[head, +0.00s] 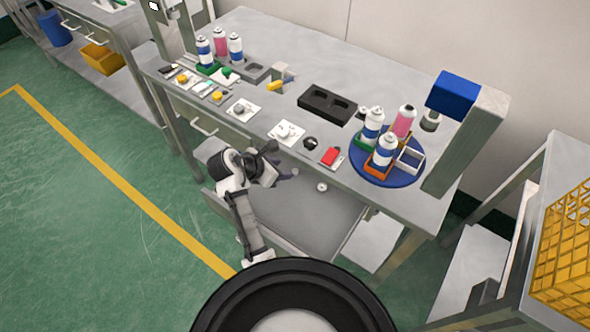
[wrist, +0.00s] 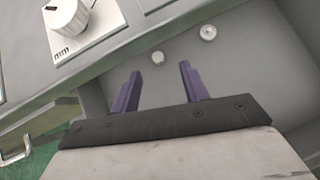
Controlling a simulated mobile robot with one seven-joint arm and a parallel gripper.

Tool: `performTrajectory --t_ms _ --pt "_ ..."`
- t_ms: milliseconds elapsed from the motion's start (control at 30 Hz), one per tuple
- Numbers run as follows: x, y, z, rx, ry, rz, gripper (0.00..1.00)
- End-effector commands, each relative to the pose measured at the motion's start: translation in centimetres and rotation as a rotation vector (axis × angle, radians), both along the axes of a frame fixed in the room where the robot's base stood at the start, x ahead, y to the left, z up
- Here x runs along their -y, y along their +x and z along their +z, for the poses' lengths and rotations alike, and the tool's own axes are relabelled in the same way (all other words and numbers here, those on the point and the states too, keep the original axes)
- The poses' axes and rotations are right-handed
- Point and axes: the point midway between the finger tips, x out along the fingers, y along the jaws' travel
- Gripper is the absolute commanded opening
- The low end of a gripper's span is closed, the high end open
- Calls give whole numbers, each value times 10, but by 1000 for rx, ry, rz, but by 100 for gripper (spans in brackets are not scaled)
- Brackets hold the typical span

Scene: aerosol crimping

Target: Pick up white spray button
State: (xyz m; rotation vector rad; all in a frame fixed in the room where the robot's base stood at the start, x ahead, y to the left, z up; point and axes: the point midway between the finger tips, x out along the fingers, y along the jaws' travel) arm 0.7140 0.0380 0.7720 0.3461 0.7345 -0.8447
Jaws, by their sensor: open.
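In the head view one white button (head: 321,187) shows clearly, to the right of my gripper. In the head view my gripper (head: 284,173) is at the table's front edge.
A white knob on a plate (wrist: 66,17) is on the tabletop, upper left in the wrist view. The tabletop (head: 300,78) overhangs the grey drawer-like tray (head: 320,225). A blue turntable (head: 401,180) holds spray cans. A blue-headed press (head: 453,95) stands at right.

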Motion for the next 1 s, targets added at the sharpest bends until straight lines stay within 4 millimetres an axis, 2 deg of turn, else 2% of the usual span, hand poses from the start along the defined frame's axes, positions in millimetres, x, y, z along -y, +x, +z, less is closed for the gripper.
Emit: performTrajectory --t_ms 133,367,633,933,1000 --pt "12 10 -14 1 -1 -1 45" --pt "18 17 -27 1 0 1 45" --pt "32 34 -57 0 2 0 45" --pt "35 37 -63 3 3 1 45" --pt "35 37 -62 3 3 1 37"
